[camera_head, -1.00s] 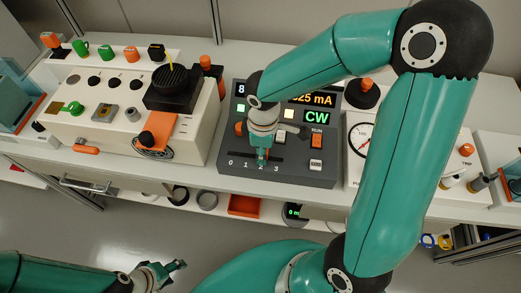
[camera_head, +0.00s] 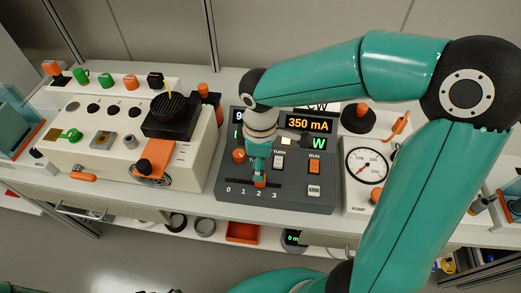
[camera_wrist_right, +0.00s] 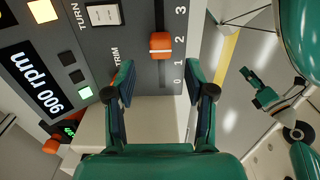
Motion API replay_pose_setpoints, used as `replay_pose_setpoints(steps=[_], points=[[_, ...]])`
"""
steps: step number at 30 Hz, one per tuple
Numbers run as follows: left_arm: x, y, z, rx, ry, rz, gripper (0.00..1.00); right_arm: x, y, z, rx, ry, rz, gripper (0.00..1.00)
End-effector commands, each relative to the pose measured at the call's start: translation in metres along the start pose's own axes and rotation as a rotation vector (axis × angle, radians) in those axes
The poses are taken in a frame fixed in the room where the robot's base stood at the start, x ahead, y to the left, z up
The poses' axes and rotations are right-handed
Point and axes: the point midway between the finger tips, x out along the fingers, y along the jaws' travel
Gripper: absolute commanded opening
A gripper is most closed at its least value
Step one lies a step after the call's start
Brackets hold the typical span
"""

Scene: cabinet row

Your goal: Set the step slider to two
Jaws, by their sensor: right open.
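The step slider's orange knob (camera_wrist_right: 160,45) sits in its slot on the dark panel, level with the 2 mark or slightly toward the 1. In the head view the knob (camera_head: 261,182) shows just above the 2, at the fingertips of my right gripper (camera_head: 259,174). In the wrist view the right gripper (camera_wrist_right: 160,75) is open, with fingers spread wide to either side of the slot and the knob just ahead, apart from both. My left gripper (camera_wrist_right: 254,86) shows small at the right of the wrist view, its fingers apart and empty. It is outside the head view.
The dark panel (camera_head: 300,200) has an orange knob, a RUN switch (camera_head: 314,164), and displays reading 350 mA and 900 rpm. A pump gauge box (camera_head: 360,192) stands close on the right. A pale console (camera_head: 185,165) stands left. My right arm hides part of the panel.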

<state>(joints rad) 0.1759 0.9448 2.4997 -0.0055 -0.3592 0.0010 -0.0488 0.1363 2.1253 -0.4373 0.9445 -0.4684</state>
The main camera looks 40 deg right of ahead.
Motion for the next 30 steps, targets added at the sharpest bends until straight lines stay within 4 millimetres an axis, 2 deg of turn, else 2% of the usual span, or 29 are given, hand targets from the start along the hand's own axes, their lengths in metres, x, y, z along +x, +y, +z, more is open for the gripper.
replay_pose_setpoints(steps=[3,10,30], points=[[0.0,0.0,0.0,0.0,0.0,0.0,0.54,-0.024,0.0,-0.001,-0.001,0.004,0.003,0.54],[0.0,0.0,0.0,0.0,0.0,0.0,0.54,-0.048,0.0,0.0,0.0,0.001,0.0,0.54],[0.001,0.0,0.0,0.0,0.0,0.0,0.54,-0.051,0.0,0.001,0.001,-0.001,-0.001,0.54]])
